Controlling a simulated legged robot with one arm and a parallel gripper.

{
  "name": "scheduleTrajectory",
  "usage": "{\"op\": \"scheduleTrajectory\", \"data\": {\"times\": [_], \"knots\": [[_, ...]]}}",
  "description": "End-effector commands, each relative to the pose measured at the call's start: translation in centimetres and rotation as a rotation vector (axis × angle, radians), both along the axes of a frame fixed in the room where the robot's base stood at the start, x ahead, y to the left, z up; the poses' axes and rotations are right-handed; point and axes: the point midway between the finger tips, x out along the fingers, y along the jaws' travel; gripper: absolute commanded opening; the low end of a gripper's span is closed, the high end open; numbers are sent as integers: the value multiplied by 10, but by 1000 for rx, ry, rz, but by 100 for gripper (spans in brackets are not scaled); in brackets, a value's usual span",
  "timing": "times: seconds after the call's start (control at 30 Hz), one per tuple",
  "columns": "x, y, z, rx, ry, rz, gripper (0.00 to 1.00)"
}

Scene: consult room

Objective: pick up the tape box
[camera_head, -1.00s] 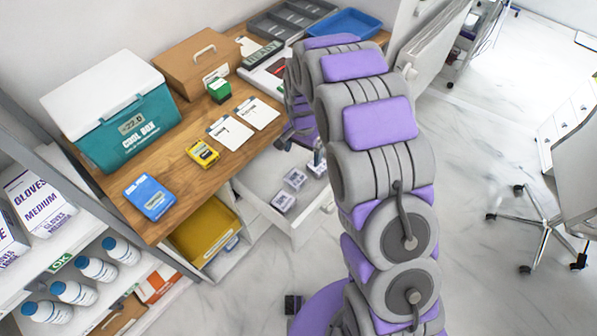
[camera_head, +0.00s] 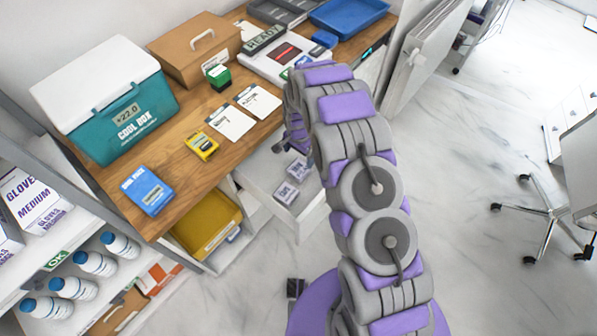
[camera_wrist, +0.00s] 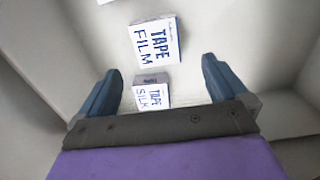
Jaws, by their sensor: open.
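In the wrist view a white box marked TAPE FILM (camera_wrist: 157,44) lies in the pale drawer. A smaller box marked TAPE SILK (camera_wrist: 152,95) is nearer, between the fingers of my gripper (camera_wrist: 160,85). The gripper is open, and neither finger visibly touches a box. The edge of another white item shows at the top. In the head view the tape boxes (camera_head: 287,192) sit small in the open drawer (camera_head: 262,205) under the wooden counter. My arm hides part of the drawer, and my gripper's fingertips cannot be made out there.
The drawer walls (camera_wrist: 298,40) rise close on both sides in the wrist view. The wooden counter (camera_head: 180,170) above holds a teal cool box (camera_head: 120,125), a brown case (camera_head: 190,60) and cards. A yellow bin (camera_head: 207,224) is left of the drawer.

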Motion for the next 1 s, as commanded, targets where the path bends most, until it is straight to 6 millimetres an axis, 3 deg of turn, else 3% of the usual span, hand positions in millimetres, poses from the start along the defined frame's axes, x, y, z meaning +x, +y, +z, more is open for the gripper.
{"op": "scheduleTrajectory", "data": {"times": [0.13, 0.43, 0.7, 1.0], "knots": [[-1, 0, -30, 0, 3, 0, 100], [-2, -1, -51, 2, -1, -1, 100], [-7, 0, -88, 1, 0, 0, 100], [-6, 0, -91, 2, -1, -1, 97]]}}
